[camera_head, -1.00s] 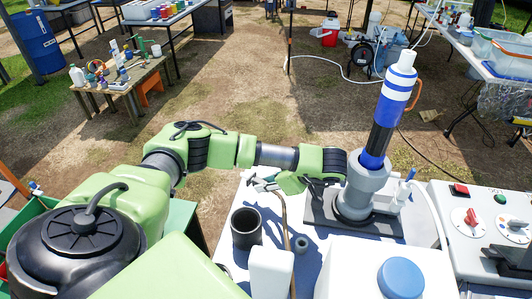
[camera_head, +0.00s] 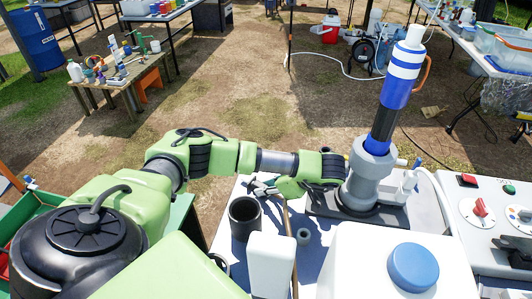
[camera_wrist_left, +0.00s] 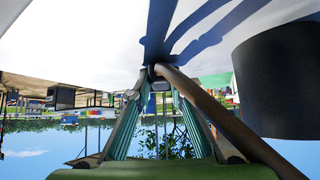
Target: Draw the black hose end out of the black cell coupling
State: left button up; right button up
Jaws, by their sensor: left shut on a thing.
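My left gripper (camera_head: 262,187) points left, low over the white table. It is shut on a slim hose (camera_head: 287,232), which looks brown in this light. The hose runs from the fingers towards the front of the table. The left wrist view, which is upside down, shows the fingertips (camera_wrist_left: 150,76) together at the hose (camera_wrist_left: 228,125), which passes to the lower right. I cannot make out the black cell coupling; the joint at the fingertips is too small to tell. My right gripper is not in view.
A black open cup (camera_head: 244,222) stands close to the gripper and looms in the wrist view (camera_wrist_left: 283,82). A grey ring (camera_head: 303,237), a white bottle (camera_head: 270,262) and a blue-capped container (camera_head: 365,272) stand in front. A grey stand (camera_head: 364,180) holds a tall blue-and-white tube (camera_head: 400,83).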

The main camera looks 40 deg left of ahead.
pick_arm(q)
jog(key=shift+f, duration=0.15)
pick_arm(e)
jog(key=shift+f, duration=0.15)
pick_arm(q)
jog(key=o, duration=1)
jog(key=shift+o, duration=0.2)
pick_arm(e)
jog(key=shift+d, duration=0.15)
pick_arm(q)
jog(key=shift+w+d+r, duration=0.1)
jog(key=shift+d+r, duration=0.25)
jog(key=shift+r, duration=0.05)
jog(key=s+v, duration=0.1)
jog(key=v, duration=1)
jog(key=shift+w, duration=0.4)
